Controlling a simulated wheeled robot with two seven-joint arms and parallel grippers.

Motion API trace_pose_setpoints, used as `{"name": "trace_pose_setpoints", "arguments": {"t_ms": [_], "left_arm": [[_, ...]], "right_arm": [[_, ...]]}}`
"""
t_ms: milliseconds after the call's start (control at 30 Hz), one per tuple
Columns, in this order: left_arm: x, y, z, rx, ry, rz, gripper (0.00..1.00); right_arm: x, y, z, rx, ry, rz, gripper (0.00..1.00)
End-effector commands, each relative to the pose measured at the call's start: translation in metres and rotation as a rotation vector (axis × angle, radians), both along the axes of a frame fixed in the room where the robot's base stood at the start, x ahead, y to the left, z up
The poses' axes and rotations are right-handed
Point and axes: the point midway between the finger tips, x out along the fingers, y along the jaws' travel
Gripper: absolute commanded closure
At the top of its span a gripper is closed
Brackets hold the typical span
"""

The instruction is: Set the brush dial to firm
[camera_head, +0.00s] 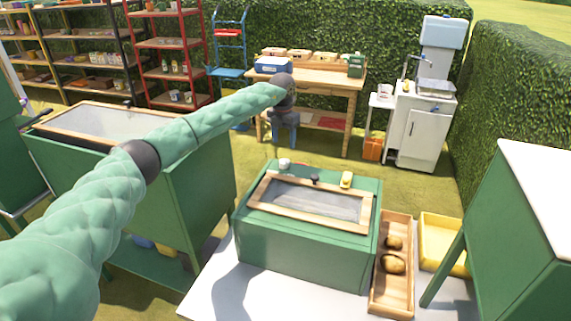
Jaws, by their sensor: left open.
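A green box-shaped machine (290,252) stands on a white table, with a wood-framed clear lid (318,203) on its top. A small white knob (284,163) sits at the top's back left edge, with a bit of red beside it; it may be the brush dial, but its marks are too small to read. A dark knob (315,179) and a yellow piece (346,180) are also along the back. My left gripper (276,146) is open and points down just above and behind the white knob, apart from it as far as I can tell. My right gripper is out of view.
A wooden tray (379,300) with brown, potato-like items lies right of the machine, next to a yellow crate (438,262). Green cabinets stand left (200,195) and right (520,230). A wooden workbench (335,80) and white sink unit (420,130) are behind.

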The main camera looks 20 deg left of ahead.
Motion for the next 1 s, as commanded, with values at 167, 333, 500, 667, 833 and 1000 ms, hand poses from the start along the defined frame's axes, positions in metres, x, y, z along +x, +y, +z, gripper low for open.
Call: {"name": "trace_pose_setpoints", "arguments": {"t_ms": [167, 333, 500, 667, 833, 1000], "left_arm": [[0.0, 0.0, -0.012, 0.0, -0.001, 0.0, 0.41], [0.0, 0.0, -0.017, 0.0, 0.001, 0.0, 0.41], [-0.001, -0.001, -0.035, 0.001, 0.002, 0.001, 0.41], [-0.001, -0.002, -0.054, -0.001, 0.003, 0.0, 0.41], [-0.001, -0.002, -0.073, -0.001, 0.001, 0.0, 0.41], [-0.001, -0.002, -0.085, -0.001, 0.0, 0.0, 0.41]], "right_arm": [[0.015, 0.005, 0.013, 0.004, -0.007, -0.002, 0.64], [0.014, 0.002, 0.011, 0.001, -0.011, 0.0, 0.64], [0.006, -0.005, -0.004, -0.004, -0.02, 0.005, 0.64], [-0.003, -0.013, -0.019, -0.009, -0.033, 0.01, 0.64], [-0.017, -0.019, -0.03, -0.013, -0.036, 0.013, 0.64], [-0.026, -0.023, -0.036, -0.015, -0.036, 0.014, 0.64]]}}
